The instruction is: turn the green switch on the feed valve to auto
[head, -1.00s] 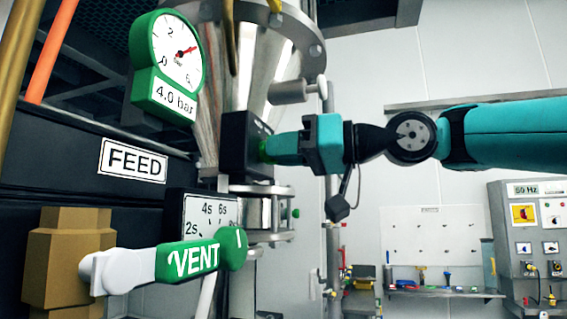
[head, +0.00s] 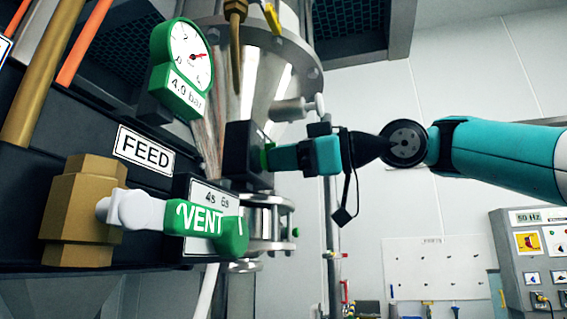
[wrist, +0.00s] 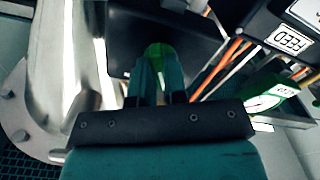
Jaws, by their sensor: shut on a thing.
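The green switch (wrist: 157,50) shows between my fingertips in the wrist view, on the face of a black box. In the head view, a green sliver of the switch (head: 266,156) shows at the right face of the black box (head: 240,152). My gripper (head: 272,157) reaches in from the right and is shut on the green switch. My fingers hide most of the switch, so its setting cannot be read. The wrist view also shows my gripper (wrist: 152,72) with both fingers around the switch.
A green VENT lever (head: 205,222) on a brass valve (head: 82,212) sticks out at lower left. A green-framed gauge (head: 190,58) reads beside the metal hopper (head: 270,80). A FEED label (head: 144,149) is on the dark panel. A grey 50 Hz cabinet (head: 530,255) stands far right.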

